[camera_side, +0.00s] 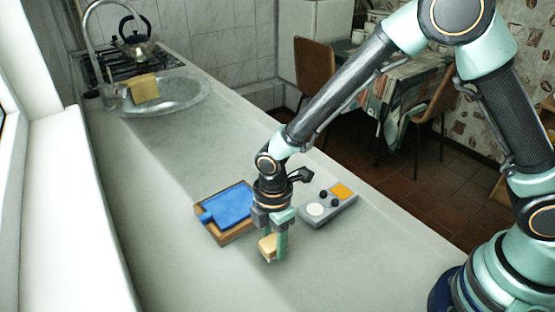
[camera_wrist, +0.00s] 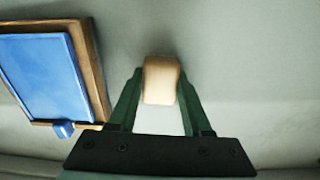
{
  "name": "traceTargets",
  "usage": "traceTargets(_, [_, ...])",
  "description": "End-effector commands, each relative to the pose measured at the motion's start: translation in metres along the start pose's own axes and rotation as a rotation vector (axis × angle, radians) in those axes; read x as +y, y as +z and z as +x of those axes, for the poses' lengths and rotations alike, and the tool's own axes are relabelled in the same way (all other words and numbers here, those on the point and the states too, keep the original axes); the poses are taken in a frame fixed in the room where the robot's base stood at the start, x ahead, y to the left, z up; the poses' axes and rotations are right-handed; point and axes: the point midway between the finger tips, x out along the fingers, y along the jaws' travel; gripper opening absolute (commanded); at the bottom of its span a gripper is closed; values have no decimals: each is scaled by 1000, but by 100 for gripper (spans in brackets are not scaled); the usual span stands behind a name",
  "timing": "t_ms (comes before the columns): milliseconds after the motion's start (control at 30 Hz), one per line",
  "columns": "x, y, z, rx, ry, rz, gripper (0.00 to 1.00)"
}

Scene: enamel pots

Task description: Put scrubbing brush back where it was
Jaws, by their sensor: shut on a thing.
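The scrubbing brush (camera_wrist: 161,80) shows as a pale tan, rounded block between my fingers in the wrist view. In the side view the brush (camera_side: 266,247) is a small tan block at the fingertips, low over the counter. My gripper (camera_side: 272,252) is shut on it, with a green finger on each side in the wrist view (camera_wrist: 160,88). I cannot tell whether the brush touches the counter. Its bristles cannot be made out.
A wooden tray (camera_side: 239,234) with a blue panel (camera_side: 232,205) lies just left of my gripper. A grey box (camera_side: 335,212) with knobs and an orange patch stands to the right. The sink (camera_side: 180,97) is far back. The counter in front is clear.

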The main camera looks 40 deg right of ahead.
Motion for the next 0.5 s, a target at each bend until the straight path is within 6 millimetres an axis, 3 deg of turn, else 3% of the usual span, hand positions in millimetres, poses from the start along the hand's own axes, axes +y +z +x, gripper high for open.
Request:
traceTargets(167, [0,0,3,0,0,0,0])
traceTargets(200, [0,0,3,0,0,0,57])
traceTargets(267, [0,0,3,0,0,0,79])
traceTargets(500, [0,0,3,0,0,0,79])
